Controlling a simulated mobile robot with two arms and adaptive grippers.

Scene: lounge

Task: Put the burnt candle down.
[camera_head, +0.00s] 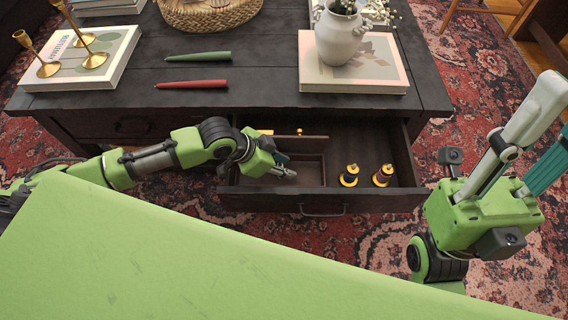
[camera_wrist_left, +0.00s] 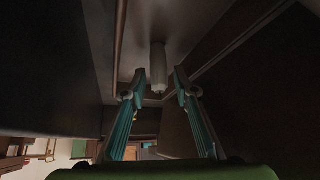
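In the left wrist view a short, pale, candle-like piece (camera_wrist_left: 158,68), which seems to be the burnt candle, is between and just beyond my left fingertips. A gap shows on each side of it, and it seems to be on the drawer's floor. My left gripper (camera_head: 287,169) is open and reaches down into the left part of the open drawer (camera_head: 322,199); its fingers also show in the left wrist view (camera_wrist_left: 158,92). I cannot make out the pale piece in the head view. My right gripper (camera_head: 550,110) is open and empty, raised at the right, away from the table.
Two dark and brass items (camera_head: 349,176) (camera_head: 383,176) stand in the drawer's right part. On the dark table (camera_head: 262,85) lie a green candle (camera_head: 198,57) and a red candle (camera_head: 191,84). Books with brass candlesticks (camera_head: 95,55) are left; a white vase (camera_head: 340,38) stands on a book right.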

